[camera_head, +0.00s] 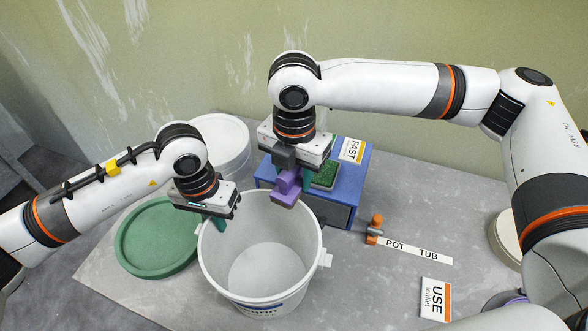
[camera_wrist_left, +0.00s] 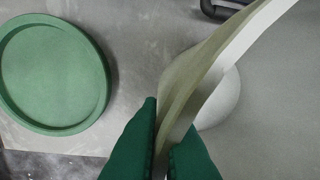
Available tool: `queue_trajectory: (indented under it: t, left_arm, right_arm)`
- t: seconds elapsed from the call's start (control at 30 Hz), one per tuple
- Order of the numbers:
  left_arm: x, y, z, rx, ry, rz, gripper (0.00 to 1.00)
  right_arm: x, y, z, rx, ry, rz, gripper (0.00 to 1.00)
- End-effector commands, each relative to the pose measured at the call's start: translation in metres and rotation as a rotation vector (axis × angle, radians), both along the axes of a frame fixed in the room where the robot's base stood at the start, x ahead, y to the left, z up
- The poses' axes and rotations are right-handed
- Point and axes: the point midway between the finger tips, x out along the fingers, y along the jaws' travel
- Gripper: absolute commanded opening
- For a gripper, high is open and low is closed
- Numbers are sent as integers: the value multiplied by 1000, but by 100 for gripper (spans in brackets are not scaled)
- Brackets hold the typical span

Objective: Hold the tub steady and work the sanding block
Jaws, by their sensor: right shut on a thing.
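The tub (camera_head: 262,250) is a white, open, empty-looking pail standing on the grey table. My left gripper (camera_head: 218,222) is at its left rim. In the left wrist view the green fingers (camera_wrist_left: 160,145) lie on either side of the tub wall (camera_wrist_left: 212,70), close to it; whether they press on it is unclear. My right gripper (camera_head: 302,172) is shut on a purple block (camera_head: 286,190), seemingly the sanding block. It is at the tub's far rim, in front of a blue box; contact with the rim cannot be told.
A green lid (camera_head: 155,240) lies left of the tub. A white round container (camera_head: 228,140) stands behind.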

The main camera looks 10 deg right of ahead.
Motion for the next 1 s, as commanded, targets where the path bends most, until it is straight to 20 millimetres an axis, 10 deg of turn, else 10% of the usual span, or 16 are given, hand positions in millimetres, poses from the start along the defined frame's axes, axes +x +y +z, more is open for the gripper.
queue_trajectory:
  t: [1.0]
  left_arm:
    - [0, 0, -1, 0, 1, -1, 0]
  right_arm:
    - [8, 15, -13, 1, -1, 2, 22]
